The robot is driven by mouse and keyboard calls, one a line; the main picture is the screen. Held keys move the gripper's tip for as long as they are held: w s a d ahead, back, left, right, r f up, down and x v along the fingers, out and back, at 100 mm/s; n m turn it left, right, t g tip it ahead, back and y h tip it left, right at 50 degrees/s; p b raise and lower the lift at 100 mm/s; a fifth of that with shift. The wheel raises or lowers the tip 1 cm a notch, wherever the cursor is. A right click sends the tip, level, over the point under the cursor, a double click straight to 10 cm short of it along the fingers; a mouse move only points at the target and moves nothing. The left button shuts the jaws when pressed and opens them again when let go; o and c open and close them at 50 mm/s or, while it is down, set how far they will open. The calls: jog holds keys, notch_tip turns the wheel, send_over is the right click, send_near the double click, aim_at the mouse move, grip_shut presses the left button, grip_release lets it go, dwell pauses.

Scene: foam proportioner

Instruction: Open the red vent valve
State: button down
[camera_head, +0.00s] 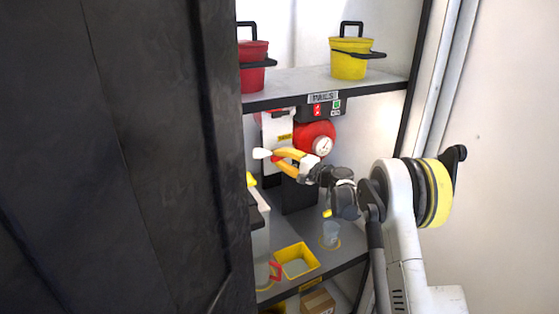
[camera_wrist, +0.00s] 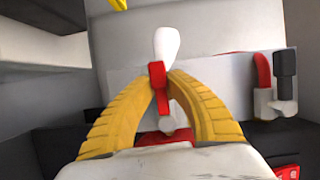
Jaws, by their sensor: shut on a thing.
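The red vent valve lever (camera_wrist: 160,90) stands between the two yellow fingers of my gripper (camera_wrist: 160,80) in the wrist view. The fingertips are closed onto it from both sides. A white rounded knob (camera_wrist: 167,45) shows just beyond the lever, and a small pale round end (camera_wrist: 168,124) shows at its near end. In the head view my gripper (camera_head: 275,156) reaches into the cabinet at the proportioner, left of a red round tank (camera_head: 315,134) with a gauge. The white knob (camera_head: 262,153) shows at the fingertips there. The fingers partly hide the valve.
A dark door (camera_head: 130,150) covers the left side. A shelf (camera_head: 330,88) above holds a red pail (camera_head: 253,65) and a yellow pail (camera_head: 351,55). Below are a yellow tray (camera_head: 296,262) and a clear cup (camera_head: 331,234). A red-handled fitting (camera_wrist: 263,75) stands right in the wrist view.

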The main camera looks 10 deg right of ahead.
dwell(0.4)
jog(key=c, duration=1.3)
grip_release()
jog(key=shift+a, duration=0.1)
jog(key=v, duration=1.2)
